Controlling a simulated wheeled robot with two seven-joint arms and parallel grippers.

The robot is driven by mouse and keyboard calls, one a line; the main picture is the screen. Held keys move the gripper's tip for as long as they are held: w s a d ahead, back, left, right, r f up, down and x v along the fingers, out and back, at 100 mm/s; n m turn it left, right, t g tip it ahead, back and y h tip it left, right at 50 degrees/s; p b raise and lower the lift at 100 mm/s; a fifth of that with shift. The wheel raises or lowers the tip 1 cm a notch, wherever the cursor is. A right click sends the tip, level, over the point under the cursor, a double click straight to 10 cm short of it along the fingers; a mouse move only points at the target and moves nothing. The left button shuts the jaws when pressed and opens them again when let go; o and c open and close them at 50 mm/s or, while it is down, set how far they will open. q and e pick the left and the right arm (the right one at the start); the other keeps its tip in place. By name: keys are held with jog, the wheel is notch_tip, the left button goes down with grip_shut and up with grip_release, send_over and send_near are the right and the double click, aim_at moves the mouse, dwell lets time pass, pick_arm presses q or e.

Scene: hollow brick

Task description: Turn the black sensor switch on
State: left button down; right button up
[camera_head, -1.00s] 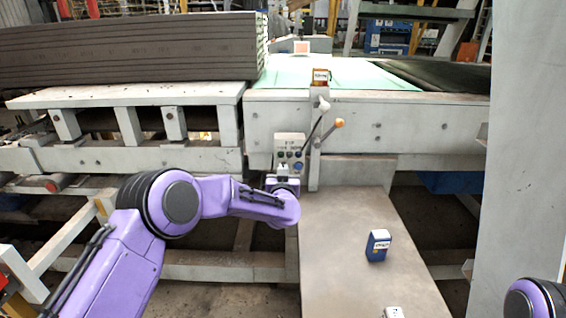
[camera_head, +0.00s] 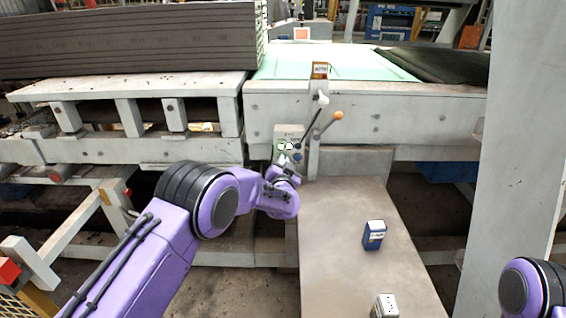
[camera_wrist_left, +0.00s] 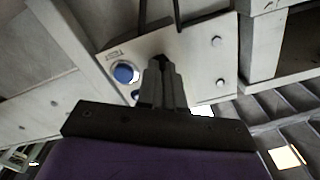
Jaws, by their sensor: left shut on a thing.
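The grey control box (camera_head: 289,131) is fixed at the conveyor's front, left of the upright post. In the left wrist view its panel (camera_wrist_left: 190,50) appears tilted, with a blue round knob (camera_wrist_left: 125,73) left of my fingers and small bolts at right. My left gripper (camera_wrist_left: 161,68) is shut against the panel; in the head view it is at the box's lower part (camera_head: 285,159). The black sensor switch is hidden by the fingers, which close on something there. My right gripper is out of view.
A levered post (camera_head: 313,150) stands close right of the box. A blue box (camera_head: 374,235) and a white socket-like box (camera_head: 385,306) stand on the grey-brown platform (camera_head: 335,255). A pale column (camera_head: 515,130) bounds the right side. Stacked dark boards (camera_head: 130,40) lie at upper left.

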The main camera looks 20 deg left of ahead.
pick_arm(q)
jog(key=shift+w+a+r, duration=0.1)
jog(key=shift+r, duration=0.25)
jog(key=c, duration=1.3)
grip_release()
jog(key=v, duration=1)
jog(key=shift+f, duration=0.25)
